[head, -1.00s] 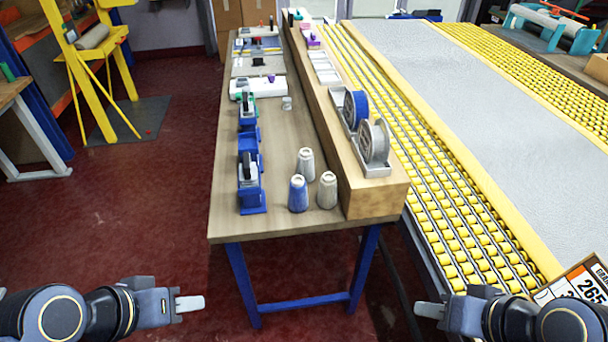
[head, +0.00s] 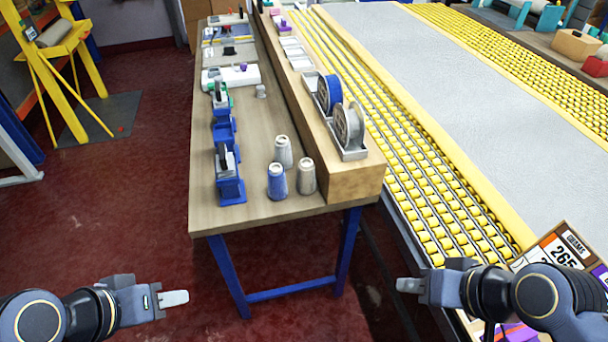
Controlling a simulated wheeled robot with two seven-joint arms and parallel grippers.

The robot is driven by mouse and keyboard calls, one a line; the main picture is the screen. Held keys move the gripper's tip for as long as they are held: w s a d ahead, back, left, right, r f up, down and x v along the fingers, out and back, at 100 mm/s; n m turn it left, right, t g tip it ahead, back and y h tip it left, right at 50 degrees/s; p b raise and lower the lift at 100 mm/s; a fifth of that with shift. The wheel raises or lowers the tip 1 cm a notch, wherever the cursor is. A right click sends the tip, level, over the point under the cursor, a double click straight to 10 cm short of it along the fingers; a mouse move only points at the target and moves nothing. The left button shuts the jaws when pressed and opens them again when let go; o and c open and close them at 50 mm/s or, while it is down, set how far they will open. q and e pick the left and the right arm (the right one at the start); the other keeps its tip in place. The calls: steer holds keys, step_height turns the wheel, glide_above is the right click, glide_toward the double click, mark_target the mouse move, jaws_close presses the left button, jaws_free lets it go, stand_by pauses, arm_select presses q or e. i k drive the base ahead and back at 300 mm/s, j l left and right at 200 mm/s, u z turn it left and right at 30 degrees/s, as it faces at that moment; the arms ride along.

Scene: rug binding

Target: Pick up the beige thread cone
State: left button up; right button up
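The beige thread cone (head: 306,177) stands upright near the front right corner of the workbench (head: 262,207), beside the wooden ledge. A blue cone (head: 277,182) stands just left of it, and a pale grey cone (head: 283,152) stands behind them. My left gripper (head: 174,298) is low at the left, in front of the bench and apart from the cones. My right gripper (head: 409,285) is low at the right, in front of the roller conveyor. Neither gripper touches a cone. Only one pale fingertip shows on each, so their opening is unclear.
Blue tape dispensers (head: 229,178) stand left of the cones. A wooden ledge (head: 350,181) with two spool reels (head: 349,128) borders them on the right. The yellow roller conveyor (head: 420,196) lies beyond it. Red floor is free left of the bench.

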mark_target(306, 180)
steer(key=i+u, duration=0.6)
steer(key=u, duration=0.2)
steer(key=k+l, duration=0.05)
